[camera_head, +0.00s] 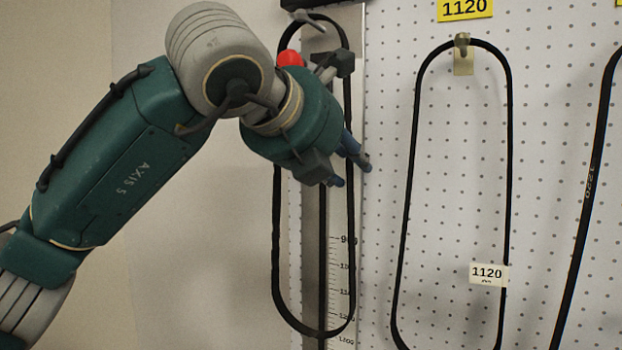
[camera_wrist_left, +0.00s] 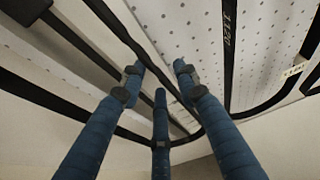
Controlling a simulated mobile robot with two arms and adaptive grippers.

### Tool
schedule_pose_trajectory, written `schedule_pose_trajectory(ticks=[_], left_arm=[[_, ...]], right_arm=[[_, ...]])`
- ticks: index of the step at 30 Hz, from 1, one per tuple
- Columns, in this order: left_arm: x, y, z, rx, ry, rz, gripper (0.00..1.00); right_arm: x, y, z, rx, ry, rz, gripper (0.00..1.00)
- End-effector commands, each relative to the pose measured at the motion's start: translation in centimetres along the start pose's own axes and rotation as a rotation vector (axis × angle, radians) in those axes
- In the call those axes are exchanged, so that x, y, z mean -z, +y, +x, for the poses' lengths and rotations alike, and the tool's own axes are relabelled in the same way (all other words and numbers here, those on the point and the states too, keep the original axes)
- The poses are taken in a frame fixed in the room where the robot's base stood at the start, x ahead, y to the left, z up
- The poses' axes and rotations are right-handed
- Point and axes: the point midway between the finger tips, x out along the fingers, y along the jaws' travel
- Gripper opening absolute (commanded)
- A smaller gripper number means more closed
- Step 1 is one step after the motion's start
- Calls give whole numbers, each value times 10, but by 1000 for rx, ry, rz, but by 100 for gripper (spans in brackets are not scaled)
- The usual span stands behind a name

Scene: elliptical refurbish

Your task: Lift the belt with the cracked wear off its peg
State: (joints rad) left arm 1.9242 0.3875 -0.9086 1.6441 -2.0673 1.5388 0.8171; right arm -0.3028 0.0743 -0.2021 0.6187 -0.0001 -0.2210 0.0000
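A black belt (camera_head: 275,240) hangs as a long loop in front of a ruled gauge strip, near a peg (camera_head: 307,18) at the top. A second black belt (camera_head: 406,200) hangs on a metal peg (camera_head: 462,50) under a yellow 1120 label. Part of a third belt (camera_head: 588,190) shows at the right edge. No cracks can be made out on any. My left gripper (camera_head: 352,174) is at the right strand of the gauge belt, its blue fingers apart. In the left wrist view, the fingers (camera_wrist_left: 158,78) are spread, with a black strand passing between or behind them. My right gripper is out of view.
The white pegboard (camera_head: 460,140) fills the right side. The gauge strip (camera_head: 340,270) has a red knob (camera_head: 289,58) and a dark block (camera_head: 335,63) near its top. Bare wall lies at left.

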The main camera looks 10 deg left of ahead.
Motion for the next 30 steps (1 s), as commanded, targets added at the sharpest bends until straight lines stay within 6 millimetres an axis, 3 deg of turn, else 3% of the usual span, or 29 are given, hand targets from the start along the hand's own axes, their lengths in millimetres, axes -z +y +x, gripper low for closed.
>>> schedule_pose_trajectory(ticks=[3,10,11,15,16,30], left_arm=[[0,0,11,1,2,0,31],[1,0,13,1,0,1,31],[1,0,13,1,0,1,29],[1,0,13,1,0,0,1],[1,0,13,1,0,0,0],[-3,-1,9,1,-2,0,0]], right_arm=[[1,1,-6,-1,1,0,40],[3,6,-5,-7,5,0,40],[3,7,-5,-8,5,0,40],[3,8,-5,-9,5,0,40],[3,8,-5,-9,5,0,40],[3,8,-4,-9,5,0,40]])
